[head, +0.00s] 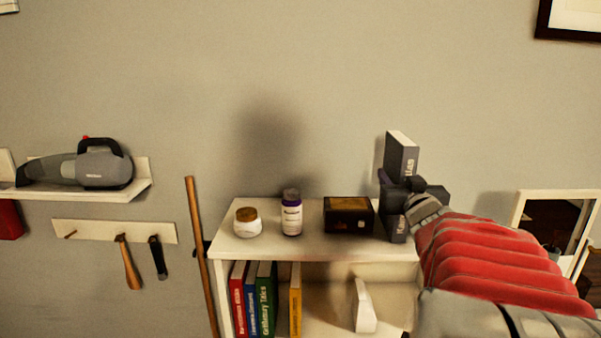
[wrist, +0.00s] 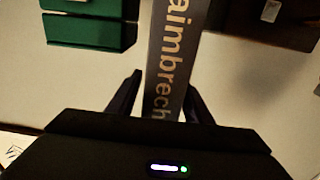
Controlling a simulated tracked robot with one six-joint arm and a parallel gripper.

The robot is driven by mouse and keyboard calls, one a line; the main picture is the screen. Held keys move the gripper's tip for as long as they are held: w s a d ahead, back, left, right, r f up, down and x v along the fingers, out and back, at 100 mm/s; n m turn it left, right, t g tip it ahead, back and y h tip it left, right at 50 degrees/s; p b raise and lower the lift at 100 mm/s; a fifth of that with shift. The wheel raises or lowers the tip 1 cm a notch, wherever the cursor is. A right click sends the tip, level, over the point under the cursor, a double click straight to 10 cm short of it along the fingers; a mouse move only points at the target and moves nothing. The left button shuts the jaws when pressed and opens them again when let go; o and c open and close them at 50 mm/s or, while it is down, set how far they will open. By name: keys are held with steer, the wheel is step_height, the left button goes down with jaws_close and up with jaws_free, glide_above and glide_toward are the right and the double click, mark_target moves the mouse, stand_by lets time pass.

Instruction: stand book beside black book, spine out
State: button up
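A dark grey book (head: 406,155) with pale spine lettering is upright at the right end of the shelf unit's top. Its spine (wrist: 171,50) runs between my two fingers in the wrist view. My gripper (head: 400,188) is around the book, with one finger on each side (wrist: 163,85). A sliver of pale background shows beside the left finger, and I cannot tell whether the fingers press on the book. I also cannot tell whether its base touches the shelf top. I can make out no separate black book.
On the shelf top (head: 255,247) are a white jar (head: 248,222), a purple-capped bottle (head: 291,213) and a dark brown box (head: 348,215). Red, blue, green and yellow books (head: 295,300) stand below, near a white object (head: 363,306). A green object (wrist: 88,30) shows in the wrist view.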

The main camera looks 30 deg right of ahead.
steer(key=shift+r, duration=0.15)
steer(key=v, duration=0.7)
steer(key=shift+s+a, duration=0.2)
stand_by(0.7)
